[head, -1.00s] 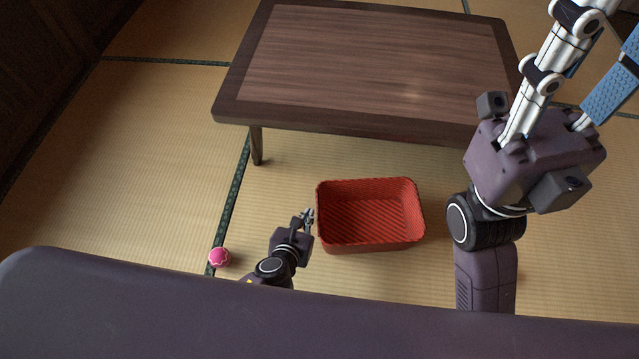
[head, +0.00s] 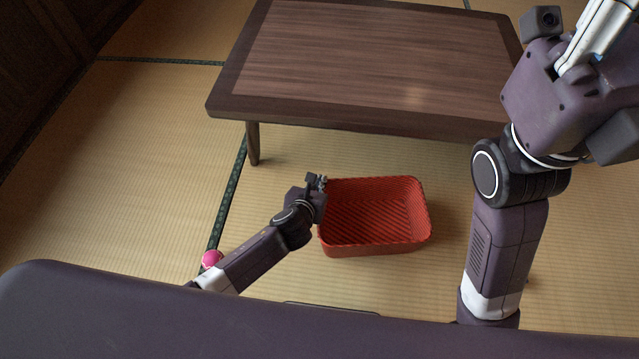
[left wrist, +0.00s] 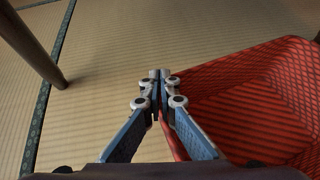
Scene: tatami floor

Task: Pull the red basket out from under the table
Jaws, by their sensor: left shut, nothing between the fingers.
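The red basket (head: 375,242) is empty and upright on the tatami, in front of the low wooden table (head: 370,60), clear of its front edge in the head view. My left gripper (head: 319,182) is shut and empty at the basket's far left corner. In the left wrist view its closed fingertips (left wrist: 160,75) are beside the left wall of the basket (left wrist: 215,75); I cannot tell whether they touch. My right gripper (head: 605,25) is partly in view at the upper right, close to the camera, with its fingertips cut off.
A pink ball (head: 211,258) lies on the floor at the left, partly behind my left arm. A table leg (head: 253,143) stands left of the basket, and it also shows in the left wrist view (left wrist: 35,50).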

